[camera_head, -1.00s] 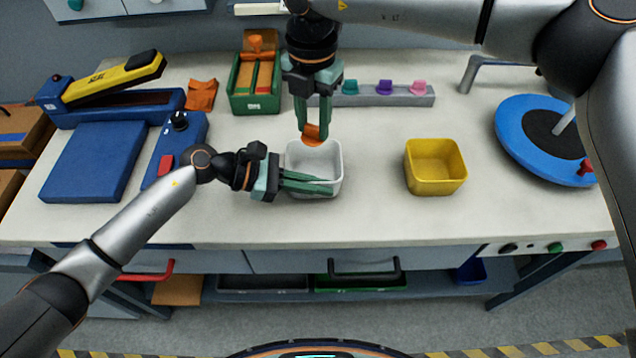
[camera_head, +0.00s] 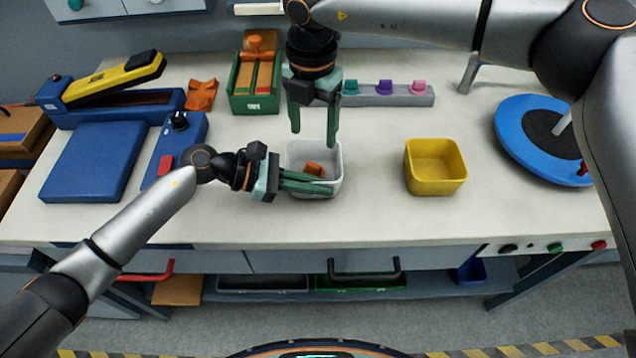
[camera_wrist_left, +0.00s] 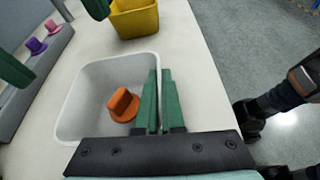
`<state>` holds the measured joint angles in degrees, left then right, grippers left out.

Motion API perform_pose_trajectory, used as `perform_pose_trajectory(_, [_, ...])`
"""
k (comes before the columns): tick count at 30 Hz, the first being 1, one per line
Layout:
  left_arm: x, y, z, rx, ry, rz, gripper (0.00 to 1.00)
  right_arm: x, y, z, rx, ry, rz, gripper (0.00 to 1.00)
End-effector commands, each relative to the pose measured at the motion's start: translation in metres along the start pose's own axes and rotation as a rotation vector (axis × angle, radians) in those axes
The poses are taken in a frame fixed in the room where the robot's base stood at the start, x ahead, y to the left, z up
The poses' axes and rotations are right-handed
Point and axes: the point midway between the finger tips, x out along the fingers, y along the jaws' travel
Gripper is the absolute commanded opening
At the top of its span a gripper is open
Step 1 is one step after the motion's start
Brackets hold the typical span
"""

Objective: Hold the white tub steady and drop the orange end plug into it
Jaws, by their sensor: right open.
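The white tub (camera_head: 333,150) stands on the worktop; the left wrist view also shows it (camera_wrist_left: 75,100). The orange end plug (camera_head: 313,169) rests inside the tub, and shows whole on its floor in the left wrist view (camera_wrist_left: 122,104). My left gripper (camera_head: 332,185) comes in from the left at the tub's near side. Its two green fingers (camera_wrist_left: 160,80) are close together with the tub's wall between them. My right gripper (camera_head: 314,138) points down above the tub's back part. Its fingers are spread apart and empty.
A yellow tub (camera_head: 436,178) stands to the right, apart from the white one. A grey rack (camera_head: 400,97) with teal, purple and pink plugs lies behind. A green box (camera_head: 254,90) stands at the back left, a blue disc (camera_head: 520,112) at the right. Worktop between the tubs is clear.

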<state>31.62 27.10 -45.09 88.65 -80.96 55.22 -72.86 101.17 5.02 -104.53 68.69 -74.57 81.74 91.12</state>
Motion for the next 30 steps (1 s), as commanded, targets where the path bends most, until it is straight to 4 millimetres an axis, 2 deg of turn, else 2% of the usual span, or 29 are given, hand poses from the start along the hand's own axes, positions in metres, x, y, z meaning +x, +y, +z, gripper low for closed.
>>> perform_pose_trajectory(4, [0.000, 0.000, 0.000, 0.000, 0.000, 0.000, 0.00, -0.005, 0.000, 0.000, 0.000, -0.001, 0.001, 0.73])
perform_pose_trajectory(7, [0.000, 0.000, 0.000, 0.000, 0.000, 0.000, 0.00, -0.018, 0.001, 0.001, 0.001, -0.003, 0.002, 0.73])
perform_pose_trajectory(15, [0.000, 0.000, 0.000, 0.000, 0.000, 0.000, 0.00, -0.076, 0.001, 0.000, 0.000, -0.002, 0.003, 0.73])
perform_pose_trajectory(21, [0.000, 0.000, 0.000, 0.000, 0.000, 0.000, 0.00, -0.108, 0.001, 0.000, 0.001, -0.001, 0.002, 0.73])
perform_pose_trajectory(25, [0.000, 0.000, 0.000, 0.000, 0.000, 0.000, 0.00, -0.118, 0.000, 0.000, 0.000, 0.000, 0.001, 0.73])
perform_pose_trajectory(30, [0.000, 0.000, 0.000, 0.000, 0.000, 0.000, 0.00, -0.120, 0.000, 0.000, -0.001, 0.001, 0.000, 0.73])
